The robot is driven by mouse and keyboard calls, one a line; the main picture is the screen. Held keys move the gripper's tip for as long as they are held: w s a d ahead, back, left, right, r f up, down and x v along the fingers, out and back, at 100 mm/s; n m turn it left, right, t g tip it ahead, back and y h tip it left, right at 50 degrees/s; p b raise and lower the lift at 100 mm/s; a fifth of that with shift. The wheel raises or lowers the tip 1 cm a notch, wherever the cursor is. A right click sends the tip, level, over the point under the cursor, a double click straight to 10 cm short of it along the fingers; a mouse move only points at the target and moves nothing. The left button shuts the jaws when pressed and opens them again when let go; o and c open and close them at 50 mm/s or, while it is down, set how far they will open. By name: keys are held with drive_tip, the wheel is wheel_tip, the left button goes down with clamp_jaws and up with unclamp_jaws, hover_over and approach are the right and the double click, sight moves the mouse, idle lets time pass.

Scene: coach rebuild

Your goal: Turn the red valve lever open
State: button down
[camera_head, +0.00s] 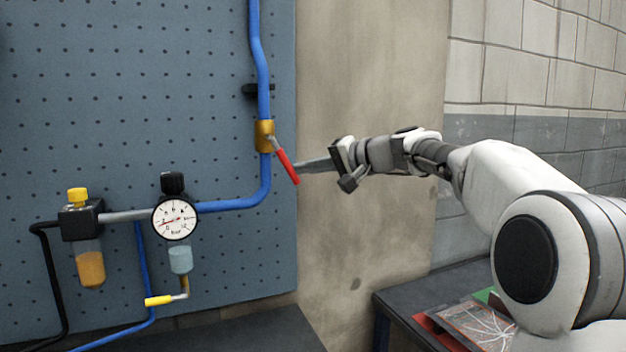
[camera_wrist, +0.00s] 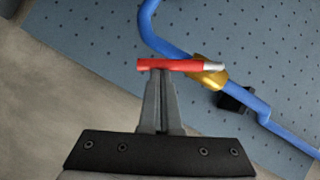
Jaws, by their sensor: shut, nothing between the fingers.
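The red valve lever (camera_head: 286,165) sticks out from a brass valve (camera_head: 264,136) on the vertical blue pipe (camera_head: 264,85). It points down and to the right, at a slant to the pipe. My gripper (camera_head: 302,168) is shut and empty, its fingertips at the right side of the lever near its free end. In the wrist view the lever (camera_wrist: 175,65) lies across the tips of my gripper (camera_wrist: 160,75), with the brass valve (camera_wrist: 208,73) to the right. The tips look to be touching or very close to the lever; I cannot tell which.
A pressure gauge (camera_head: 175,219), a filter bowl with a yellow cap (camera_head: 77,196) and a small yellow lever (camera_head: 158,300) are at the lower left on the blue pegboard (camera_head: 130,100). A dark bench (camera_head: 405,312) stands below my arm. The wall right of the pegboard is bare.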

drive_tip(key=shift+s+a+f+m+t+y+b, duration=0.3)
drive_tip(key=shift+a+f+m+y+b, duration=0.4)
drive_tip(key=shift+b, duration=0.85)
drive_tip(key=shift+s+a+f+m+t+y+b, duration=0.1)
drive_tip(key=shift+s+a+f+m+y+b, duration=0.3)
drive_tip(key=shift+a+f+m+b, duration=0.8)
drive_tip(key=shift+d+r+n+b, duration=0.15)
drive_tip(key=shift+r+n+b, duration=0.3)
drive_tip(key=shift+r, duration=0.25)
drive_tip(key=shift+d, duration=0.1)
